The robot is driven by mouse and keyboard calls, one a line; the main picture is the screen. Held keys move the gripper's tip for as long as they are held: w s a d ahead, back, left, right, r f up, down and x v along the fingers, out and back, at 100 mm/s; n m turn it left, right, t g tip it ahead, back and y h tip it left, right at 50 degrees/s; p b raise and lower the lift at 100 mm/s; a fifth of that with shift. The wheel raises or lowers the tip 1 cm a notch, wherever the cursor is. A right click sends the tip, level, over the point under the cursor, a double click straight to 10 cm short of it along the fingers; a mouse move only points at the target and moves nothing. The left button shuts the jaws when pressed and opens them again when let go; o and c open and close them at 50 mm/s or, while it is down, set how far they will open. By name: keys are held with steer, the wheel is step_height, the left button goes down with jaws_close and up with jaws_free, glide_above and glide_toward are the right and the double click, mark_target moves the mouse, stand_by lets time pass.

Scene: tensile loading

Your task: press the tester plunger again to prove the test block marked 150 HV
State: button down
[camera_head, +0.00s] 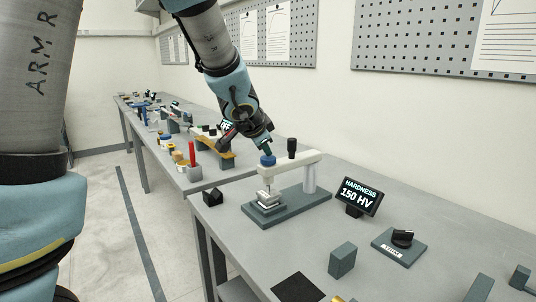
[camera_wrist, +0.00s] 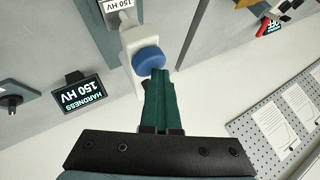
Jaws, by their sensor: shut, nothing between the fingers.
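The hardness tester (camera_head: 288,185) stands on the near bench, a white arm on a dark green base. Its blue plunger cap (camera_head: 267,160) is on top of the arm's front end; the cap also shows in the wrist view (camera_wrist: 148,60). The test block (camera_head: 268,196) sits under the head, and its label reads 150 HV in the wrist view (camera_wrist: 119,4). My gripper (camera_head: 267,148) is shut and empty, fingers pointing down just above the cap. In the wrist view the green fingertips (camera_wrist: 160,74) appear at the cap's edge; I cannot tell whether they touch. The display (camera_head: 357,196) reads HARDNESS 150 HV.
A black knob on a labelled plate (camera_head: 402,240) and a grey-green block (camera_head: 342,260) stand right of the tester. A small black block (camera_head: 213,196) is at its left. A dark mat (camera_head: 298,288) lies at the front. Another bench (camera_head: 175,150) with tools runs behind.

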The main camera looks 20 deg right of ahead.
steer(key=shift+s+a+f, duration=0.15)
steer(key=shift+a+f, duration=0.05)
steer(key=shift+f, duration=0.35)
steer(key=shift+d+r+p, duration=0.1)
steer(key=shift+r+p, duration=1.1)
steer(key=shift+r, duration=0.3)
steer(key=shift+r+p, duration=0.2)
steer(key=shift+p, duration=0.1)
step_height(320, 180, up, 5)
steer(key=p, duration=0.4)
steer(key=shift+f, duration=0.15)
steer(key=shift+f, duration=0.1)
